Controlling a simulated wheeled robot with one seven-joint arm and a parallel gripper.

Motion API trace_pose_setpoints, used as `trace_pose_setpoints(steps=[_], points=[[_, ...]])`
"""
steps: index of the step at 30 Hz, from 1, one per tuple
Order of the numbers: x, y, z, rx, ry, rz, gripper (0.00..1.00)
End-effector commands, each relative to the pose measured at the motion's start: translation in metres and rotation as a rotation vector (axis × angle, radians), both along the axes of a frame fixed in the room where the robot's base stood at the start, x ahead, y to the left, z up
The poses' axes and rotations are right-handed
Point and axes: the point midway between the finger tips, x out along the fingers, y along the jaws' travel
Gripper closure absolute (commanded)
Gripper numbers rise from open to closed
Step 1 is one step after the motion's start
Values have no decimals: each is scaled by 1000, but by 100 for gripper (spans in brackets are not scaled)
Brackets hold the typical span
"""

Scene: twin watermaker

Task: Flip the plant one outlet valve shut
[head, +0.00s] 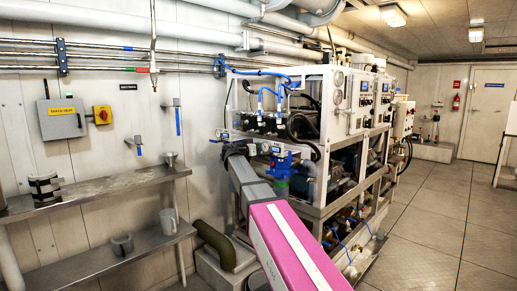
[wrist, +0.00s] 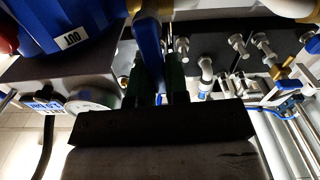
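A blue lever handle (wrist: 148,40) shows at the top centre of the wrist view, below a brass-coloured fitting; I take it to be the outlet valve's handle. My gripper (wrist: 157,72) has its two dark green fingers on either side of the handle's lower end. The fingers stand apart, but I cannot tell whether they press on the handle. In the head view my gripper (head: 236,150) is at the near left corner of the machine frame, and the handle cannot be made out there.
A blue housing marked OUT (wrist: 72,38) is close on the left in the wrist view. A round gauge (wrist: 92,100) and several metal fittings (wrist: 240,45) are nearby. In the head view, the machine rack (head: 325,120) stands behind, a steel shelf (head: 100,188) left, and open floor (head: 440,225) right.

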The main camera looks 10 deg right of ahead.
Motion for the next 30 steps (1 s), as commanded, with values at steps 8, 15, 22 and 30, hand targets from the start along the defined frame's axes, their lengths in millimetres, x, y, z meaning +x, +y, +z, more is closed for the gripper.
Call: trace_pose_setpoints(steps=[8,15,22,30], points=[[-4,-3,0,56,-77,0,100],[-4,-3,0,62,-86,-1,100],[-4,-3,0,62,-85,-1,74],[-10,4,0,61,-83,0,74]])
